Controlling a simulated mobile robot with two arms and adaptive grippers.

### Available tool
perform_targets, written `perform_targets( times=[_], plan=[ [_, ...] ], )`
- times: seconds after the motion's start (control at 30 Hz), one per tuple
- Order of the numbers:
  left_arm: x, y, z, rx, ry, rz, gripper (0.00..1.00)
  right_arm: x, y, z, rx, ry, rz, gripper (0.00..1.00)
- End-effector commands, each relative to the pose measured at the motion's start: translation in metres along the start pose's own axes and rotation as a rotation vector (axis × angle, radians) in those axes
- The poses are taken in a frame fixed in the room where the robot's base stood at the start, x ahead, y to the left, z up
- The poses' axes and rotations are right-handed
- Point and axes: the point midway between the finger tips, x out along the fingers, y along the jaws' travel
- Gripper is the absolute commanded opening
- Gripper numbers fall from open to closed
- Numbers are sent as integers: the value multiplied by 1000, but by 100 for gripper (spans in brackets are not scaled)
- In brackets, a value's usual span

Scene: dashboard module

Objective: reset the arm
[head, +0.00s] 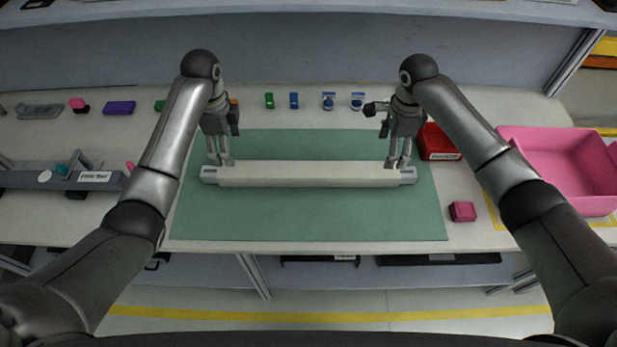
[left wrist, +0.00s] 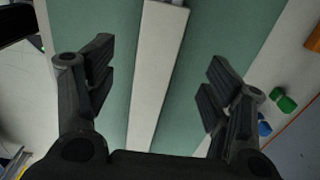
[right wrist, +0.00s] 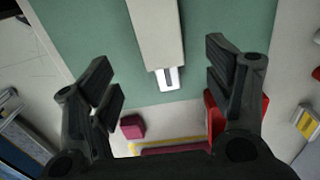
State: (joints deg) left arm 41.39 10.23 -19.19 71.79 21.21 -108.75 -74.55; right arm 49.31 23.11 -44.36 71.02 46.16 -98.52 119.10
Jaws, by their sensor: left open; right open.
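A long cream bar (head: 308,174) with grey end pieces lies across the green mat (head: 310,218) on the table. My left gripper (head: 221,160) is open above the bar's left end; in the left wrist view the bar (left wrist: 158,70) runs between its spread fingers (left wrist: 158,85). My right gripper (head: 399,162) is open above the bar's right end; in the right wrist view the bar's end (right wrist: 168,78) shows between its spread fingers (right wrist: 160,90). Neither gripper holds the bar.
A pink bin (head: 565,160) and a red box (head: 438,142) stand at the right, with a small pink block (head: 462,211) in front. Small green and blue parts (head: 294,100) line the back. A grey module (head: 70,178) lies at the left. The mat's front is clear.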

Motion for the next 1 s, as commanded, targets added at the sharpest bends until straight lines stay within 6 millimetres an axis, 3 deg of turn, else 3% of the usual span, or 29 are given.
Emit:
perform_targets(
  times=[0.2,0.73,0.87,1.0],
  plan=[
    [0,0,0,0,0,0,75,-11,0,0,0,0,0,75],
    [2,2,-1,-4,1,0,75,-9,2,2,-12,-2,1,75],
    [18,16,-5,-53,6,-8,75,8,18,17,-130,-19,-3,75],
    [49,50,-14,-185,24,-36,75,40,56,47,-401,-61,-35,75]
  ],
)
